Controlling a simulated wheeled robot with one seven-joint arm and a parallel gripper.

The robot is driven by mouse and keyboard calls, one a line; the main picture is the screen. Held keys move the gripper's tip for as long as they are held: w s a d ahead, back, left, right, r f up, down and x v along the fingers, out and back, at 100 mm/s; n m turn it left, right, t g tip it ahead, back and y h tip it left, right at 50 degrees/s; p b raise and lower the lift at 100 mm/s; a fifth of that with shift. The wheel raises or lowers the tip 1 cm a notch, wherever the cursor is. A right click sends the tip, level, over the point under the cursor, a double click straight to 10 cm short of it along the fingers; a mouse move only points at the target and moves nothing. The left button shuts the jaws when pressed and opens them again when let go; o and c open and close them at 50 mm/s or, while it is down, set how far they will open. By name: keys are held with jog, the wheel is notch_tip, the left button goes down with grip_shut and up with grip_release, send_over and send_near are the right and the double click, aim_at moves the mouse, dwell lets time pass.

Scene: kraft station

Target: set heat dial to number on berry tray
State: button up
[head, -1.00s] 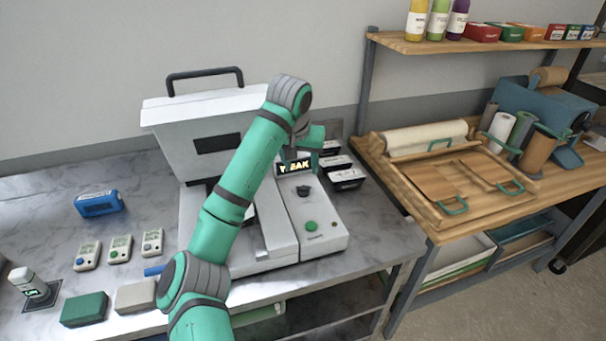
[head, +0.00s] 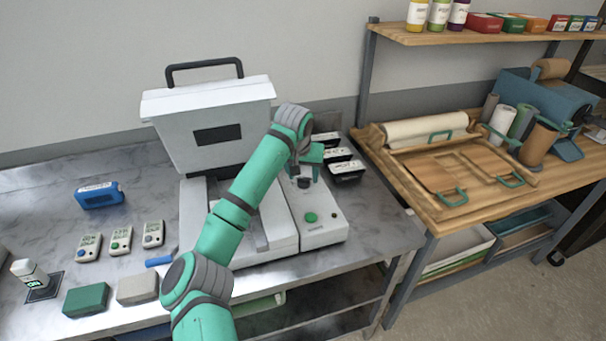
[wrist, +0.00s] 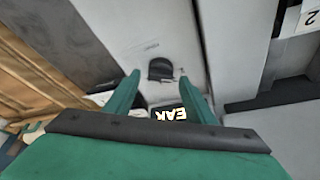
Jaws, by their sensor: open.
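The heat dial is a small dark knob (head: 304,183) on the white control panel (head: 325,232) right of the machine. In the wrist view the dark dial (wrist: 160,69) lies between the two fingertips, with a small mark at its side. My gripper (wrist: 160,77) is open above the panel, its green fingers on either side of the dial; I cannot tell whether they touch it. The head view shows the gripper (head: 308,164) over the dial. The lit display (wrist: 172,115) reads "EAK", partly covered. Black trays (head: 347,171) stand right of the panel; which is the berry tray is unclear.
A label with "2" (wrist: 310,17) shows in the wrist view. The white machine's lid (head: 208,120) is raised at the left. Several handheld devices (head: 120,240) and a blue box (head: 98,195) lie on the marble table. A wooden bench (head: 440,210) stands at the right.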

jog(key=shift+w, duration=0.1)
jog(key=c, duration=1.1)
jog(key=shift+a, duration=0.2)
jog(key=shift+o, duration=0.3)
jog(key=m+h, duration=0.1)
jog(key=m, duration=0.2)
jog(key=shift+d+g, duration=0.1)
jog(key=shift+g, duration=0.2)
jog(key=shift+m+g+h, duration=0.5)
jog(key=shift+m+h, duration=0.2)
jog(key=shift+m, duration=1.6)
jog(key=shift+c, duration=0.2)
jog(key=o, duration=1.1)
jog(key=shift+r, duration=0.15)
